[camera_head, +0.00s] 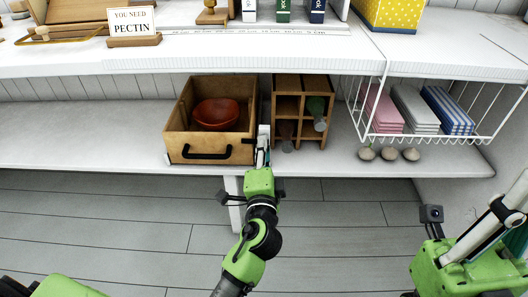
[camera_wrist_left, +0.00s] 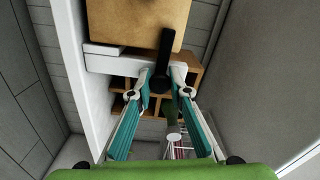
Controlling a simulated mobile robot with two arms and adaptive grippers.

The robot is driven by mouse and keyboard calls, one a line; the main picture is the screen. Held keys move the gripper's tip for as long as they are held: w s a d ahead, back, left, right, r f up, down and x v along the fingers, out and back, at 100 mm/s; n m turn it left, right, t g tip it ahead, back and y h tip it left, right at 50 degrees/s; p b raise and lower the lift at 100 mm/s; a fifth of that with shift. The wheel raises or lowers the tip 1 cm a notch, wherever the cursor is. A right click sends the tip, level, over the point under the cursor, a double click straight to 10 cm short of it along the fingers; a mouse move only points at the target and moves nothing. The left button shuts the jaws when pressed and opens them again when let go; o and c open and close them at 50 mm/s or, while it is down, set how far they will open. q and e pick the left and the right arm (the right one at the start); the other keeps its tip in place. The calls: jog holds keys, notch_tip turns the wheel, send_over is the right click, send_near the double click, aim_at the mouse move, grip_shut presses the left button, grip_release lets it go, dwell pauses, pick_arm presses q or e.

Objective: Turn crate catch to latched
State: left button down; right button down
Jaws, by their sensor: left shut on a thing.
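The wooden crate (camera_head: 178,140) stands on the lower shelf with a black handle on its front. It also shows at the top of the left wrist view (camera_wrist_left: 120,22). The crate catch (camera_wrist_left: 165,48) is a black lever beside the crate, lying between my left fingertips. In the head view it is mostly hidden at the crate's right front corner. My left gripper (camera_head: 263,154) is shut on this lever, as the left wrist view also shows (camera_wrist_left: 163,80). My right gripper (camera_head: 505,215) is cut off by the right edge, and its fingertips do not show clearly.
A reddish bowl (camera_head: 216,113) sits in the crate. A wooden cubby rack (camera_head: 302,81) with bottles stands close right of the gripper. A white wire basket (camera_head: 420,138) with folded cloths hangs farther right, above several stones (camera_head: 389,154). Floor in front is clear.

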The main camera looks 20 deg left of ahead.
pick_arm(q)
jog(key=shift+f+n, duration=0.1)
jog(key=shift+n, duration=0.2)
jog(key=c, duration=1.9)
grip_release()
jog(key=shift+s, duration=0.1)
jog(key=v, duration=1.2)
